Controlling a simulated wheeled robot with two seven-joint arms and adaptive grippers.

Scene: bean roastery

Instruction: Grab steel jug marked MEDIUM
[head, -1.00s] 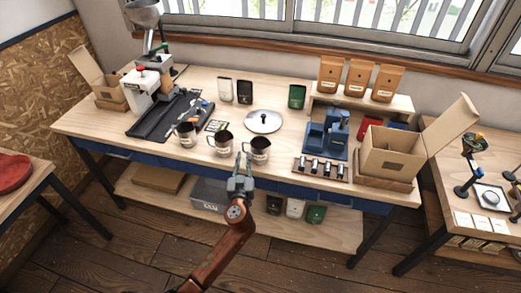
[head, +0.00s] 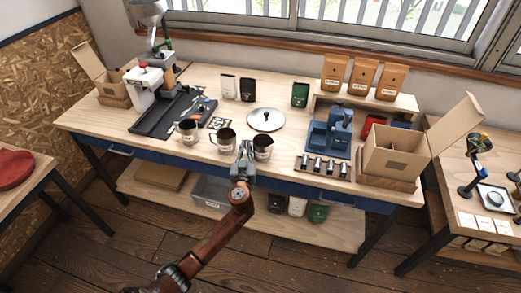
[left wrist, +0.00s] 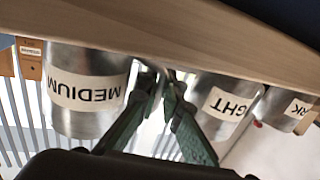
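The steel jug marked MEDIUM (head: 263,149) is the rightmost of three jugs near the table's front edge. In the left wrist view, which is upside down, its label and body (left wrist: 88,92) show at the left. My left gripper (head: 244,149) is at the jug's left side, where its handle is. In the left wrist view my left gripper's fingertips (left wrist: 160,76) are close together beside this jug, apparently on its handle; the grip itself is partly hidden. The jug stands upright on the table. My right gripper is not in view.
The jug marked LIGHT (head: 223,139) stands just left of my gripper, and the one marked DARK (head: 188,132) is farther left. A row of small cylinders in a wooden holder (head: 325,169) is to the right.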

